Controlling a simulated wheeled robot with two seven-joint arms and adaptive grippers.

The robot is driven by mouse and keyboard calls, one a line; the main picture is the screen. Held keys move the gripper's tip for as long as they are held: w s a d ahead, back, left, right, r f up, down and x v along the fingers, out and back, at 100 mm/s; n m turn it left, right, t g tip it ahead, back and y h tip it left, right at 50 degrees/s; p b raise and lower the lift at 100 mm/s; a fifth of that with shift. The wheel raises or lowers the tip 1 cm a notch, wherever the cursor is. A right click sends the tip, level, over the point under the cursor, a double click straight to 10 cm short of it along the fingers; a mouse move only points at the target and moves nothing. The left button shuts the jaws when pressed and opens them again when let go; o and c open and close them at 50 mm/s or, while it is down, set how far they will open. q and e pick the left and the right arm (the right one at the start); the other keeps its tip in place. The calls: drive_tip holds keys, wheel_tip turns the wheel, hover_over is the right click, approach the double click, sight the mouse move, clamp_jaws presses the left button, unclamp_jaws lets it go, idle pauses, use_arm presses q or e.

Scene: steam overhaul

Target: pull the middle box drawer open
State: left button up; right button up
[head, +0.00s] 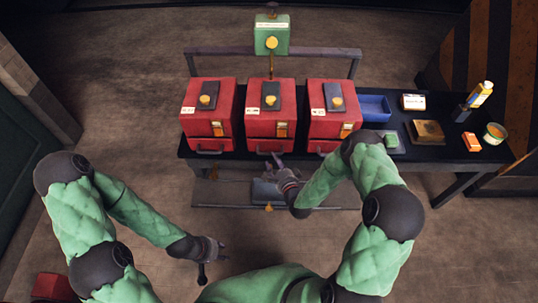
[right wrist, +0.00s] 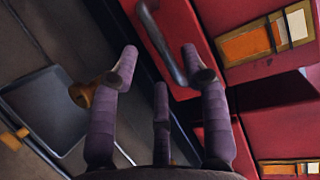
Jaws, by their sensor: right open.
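The middle red box (head: 270,108) stands on the dark bench between two like boxes. Its low drawer looks closed in the head view, with a grey bar handle (head: 264,151) at the front. My right gripper (head: 277,162) is at that handle. In the right wrist view the fingers of my right gripper (right wrist: 162,55) are spread, and the grey handle (right wrist: 162,45) on a red drawer front lies between the two outer fingertips. I cannot tell whether they touch it. My left gripper (head: 210,258) is empty and looks open, low over the floor, away from the bench.
The left box (head: 207,112) and right box (head: 331,105) stand close on either side. A dark lower panel (right wrist: 45,105) with orange knobs is below the bench top.

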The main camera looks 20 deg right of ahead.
drive_tip(key=shift+b+x, duration=0.5)
drive_tip(key=shift+x, duration=2.05)
drive_tip(key=shift+s, duration=0.1)
clamp_jaws()
